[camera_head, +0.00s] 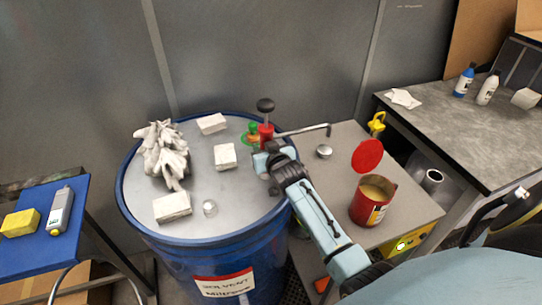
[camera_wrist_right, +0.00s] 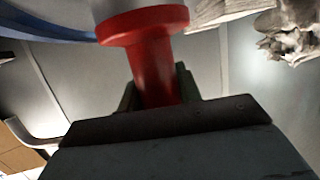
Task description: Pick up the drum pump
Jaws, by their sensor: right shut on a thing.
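The drum pump (camera_head: 266,131) has a red body, a black knob on top and a thin grey spout reaching right. It is at the far right part of the blue drum's top. My right gripper (camera_head: 268,155) is shut on its red body. In the right wrist view the red body (camera_wrist_right: 150,60) with its wider collar stands between the two fingers. The pump's lower end is hidden behind the gripper, so I cannot tell whether it touches the drum. My left gripper is not in view.
The blue solvent drum (camera_head: 140,222) carries white blocks (camera_head: 225,157), crumpled gloves (camera_head: 163,153), a small clear glass (camera_head: 210,208) and a green-orange item (camera_head: 250,136) beside the pump. A grey table (camera_head: 335,185) at right holds an open red can (camera_head: 372,203).

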